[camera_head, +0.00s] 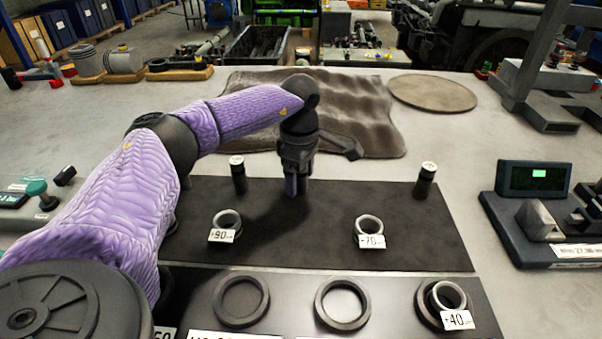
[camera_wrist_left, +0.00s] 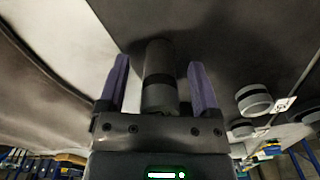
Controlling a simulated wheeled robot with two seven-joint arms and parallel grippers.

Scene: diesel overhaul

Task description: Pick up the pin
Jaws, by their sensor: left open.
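My left gripper (camera_head: 296,188) points down at the back part of the black mat (camera_head: 340,232). In the left wrist view its two purple fingers (camera_wrist_left: 162,68) are open, one on each side of a grey cylindrical pin with a dark band (camera_wrist_left: 159,85). The pin is between the fingers, with a gap visible at least on the left side. In the head view this pin is mostly hidden by the gripper. Two other dark pins with white tops stand on the mat, one to the left (camera_head: 238,178) and one to the right (camera_head: 425,182). My right gripper is not in view.
Ring parts with labels stand on the mat, marked 90 (camera_head: 227,220) and 70 (camera_head: 369,228). A front black panel holds several rings, one labelled 40 (camera_head: 446,296). A digital scale (camera_head: 535,180) is at right. A crumpled brown cloth (camera_head: 350,105) lies behind.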

